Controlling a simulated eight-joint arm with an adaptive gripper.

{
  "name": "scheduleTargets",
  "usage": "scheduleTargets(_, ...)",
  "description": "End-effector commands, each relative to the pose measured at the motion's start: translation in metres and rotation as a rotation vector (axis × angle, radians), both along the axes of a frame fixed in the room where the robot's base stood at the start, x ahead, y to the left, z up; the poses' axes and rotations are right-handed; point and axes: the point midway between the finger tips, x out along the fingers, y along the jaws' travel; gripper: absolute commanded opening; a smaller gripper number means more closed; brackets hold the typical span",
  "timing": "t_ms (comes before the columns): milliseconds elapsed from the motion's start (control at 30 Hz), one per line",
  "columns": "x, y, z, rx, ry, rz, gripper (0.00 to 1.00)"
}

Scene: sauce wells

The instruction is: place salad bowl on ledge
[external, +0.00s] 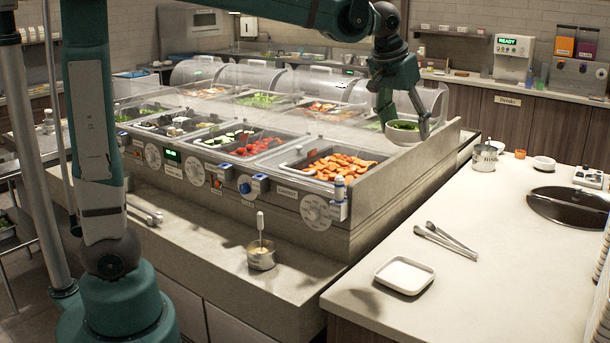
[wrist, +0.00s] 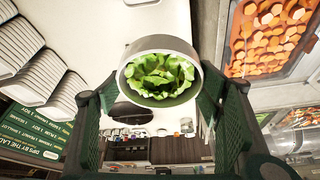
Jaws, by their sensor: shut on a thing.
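The salad bowl (external: 405,137) is white and round with green leaves inside. My gripper (external: 404,122) is shut on it and holds it above the right end wall of the salad bar. In the wrist view the bowl (wrist: 188,46) sits between the fingers of my gripper (wrist: 160,95), with lettuce (wrist: 160,76) showing inside. A stone ledge (external: 205,240) runs along the front of the salad bar, below the wells, with free surface on it. The bowl is up and away from this ledge.
A small metal pot (external: 261,257) with a ladle stands on the ledge, and tongs (external: 146,213) lie further left. Clear guards (external: 300,90) cover the food wells. The right counter (external: 480,290) holds a square white dish (external: 404,275) and tongs (external: 445,241). White dishes (wrist: 35,55) are stacked at left.

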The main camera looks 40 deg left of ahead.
Motion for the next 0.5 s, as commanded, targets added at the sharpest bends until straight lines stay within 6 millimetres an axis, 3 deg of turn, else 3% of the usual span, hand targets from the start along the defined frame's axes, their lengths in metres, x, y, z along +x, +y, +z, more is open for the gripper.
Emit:
scheduleTargets(100, -0.002, 0.045, 0.002, 0.0, 0.0, 0.089, 0.49)
scheduleTargets(500, -0.022, 0.182, 0.003, -0.001, 0.0, 0.383, 0.49)
